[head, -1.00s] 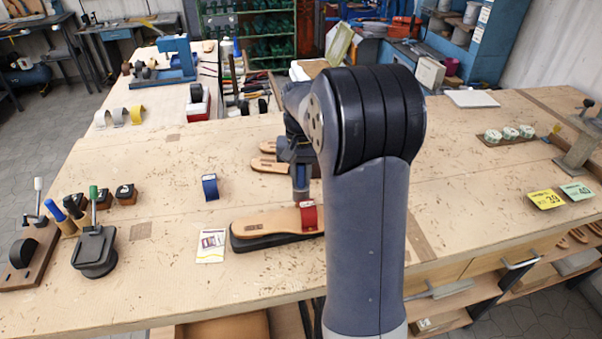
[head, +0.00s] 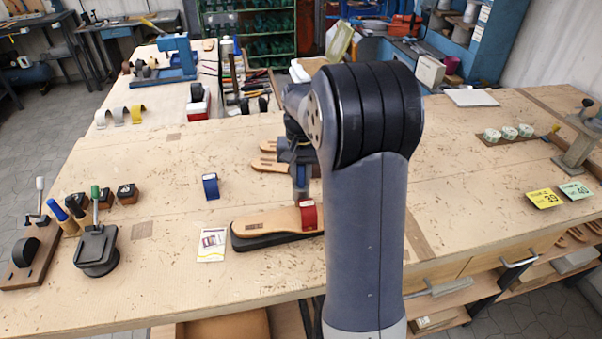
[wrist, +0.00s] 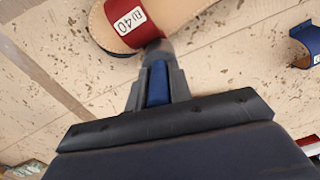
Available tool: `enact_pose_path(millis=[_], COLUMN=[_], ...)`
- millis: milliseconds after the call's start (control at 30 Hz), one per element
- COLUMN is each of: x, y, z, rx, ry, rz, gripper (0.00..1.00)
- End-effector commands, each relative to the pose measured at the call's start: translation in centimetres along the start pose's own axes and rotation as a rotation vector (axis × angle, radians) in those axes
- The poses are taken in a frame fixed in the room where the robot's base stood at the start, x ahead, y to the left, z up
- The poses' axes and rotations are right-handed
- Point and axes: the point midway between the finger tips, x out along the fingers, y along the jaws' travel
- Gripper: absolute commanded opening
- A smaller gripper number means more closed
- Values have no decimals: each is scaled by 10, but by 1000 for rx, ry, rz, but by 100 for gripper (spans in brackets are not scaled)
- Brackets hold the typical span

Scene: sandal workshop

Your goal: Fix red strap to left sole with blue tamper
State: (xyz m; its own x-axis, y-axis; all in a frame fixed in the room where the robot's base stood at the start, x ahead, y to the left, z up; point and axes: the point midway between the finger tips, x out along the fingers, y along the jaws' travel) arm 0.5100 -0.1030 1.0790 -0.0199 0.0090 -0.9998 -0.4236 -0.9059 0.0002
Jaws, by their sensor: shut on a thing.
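My gripper (wrist: 157,72) is shut on a blue-handled tool with a grey end, the blue tamper (wrist: 157,92). In the head view my gripper (head: 300,160) is over the far side of a tan sole (head: 262,222) on a black form (head: 270,241). The red strap (head: 308,214) lies across this sole near its right end. In the wrist view the red strap (wrist: 112,30), labelled EU 40, is just above the tamper's grey end. That end is at the strap's lower edge; I cannot tell if they touch. My arm hides the area further right.
A blue strap (head: 210,187) stands left of the sole, with a card (head: 212,245) nearer. More soles (head: 268,163) lie behind. A black press with green handle (head: 95,248) and other tools stand at far left.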

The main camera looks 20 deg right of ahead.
Motion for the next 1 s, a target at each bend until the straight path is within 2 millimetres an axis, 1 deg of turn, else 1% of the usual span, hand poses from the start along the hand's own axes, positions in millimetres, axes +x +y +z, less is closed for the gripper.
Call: enact_pose_path(millis=[33, 200, 267, 467, 567, 767, 833, 1000], x=[-10, -32, -34, -31, -34, -59, -63, -81], y=[0, 0, 0, 0, 0, 0, 0, 0], z=[0, 0, 0, 0, 0, 1, 1, 1], rx=[0, 0, 0, 0, 0, 0, 0, 0], ry=[3, 2, 2, 2, 3, 3, 4, 5], rz=[-1, 0, 0, 0, -1, -1, -1, -1], gripper=[0, 0, 0, 0, 0, 0, 0, 0])
